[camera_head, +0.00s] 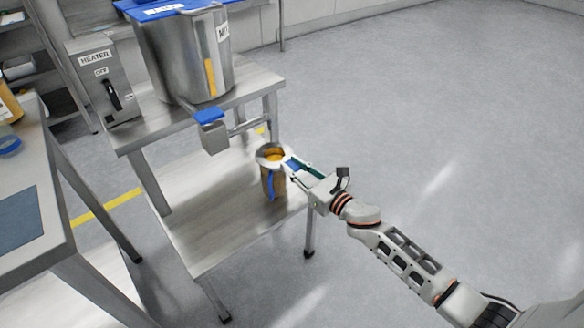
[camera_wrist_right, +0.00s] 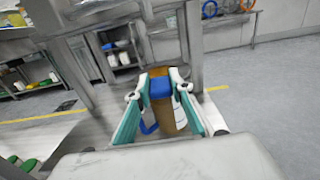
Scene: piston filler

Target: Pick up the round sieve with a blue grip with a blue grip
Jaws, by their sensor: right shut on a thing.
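The round sieve (camera_head: 262,150) is a shallow metal ring at the top of a brown jug (camera_head: 267,184) with a blue handle. The jug stands upright on the lower shelf of the metal stand. My right gripper (camera_head: 290,166) reaches in from the right and is shut on the sieve's blue grip. In the right wrist view the blue grip (camera_wrist_right: 160,88) sits between the two fingertips, with the jug (camera_wrist_right: 170,118) just beyond and below. I cannot tell whether the sieve touches the jug's rim. My left gripper is not in view.
The metal stand (camera_head: 245,96) carries a steel tank (camera_head: 185,60) and a heater box (camera_head: 100,88) on its upper level. An outlet with a blue top (camera_head: 210,118) juts out above and left of the jug. A grey table edge (camera_head: 68,215) is at the left. Open floor lies right.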

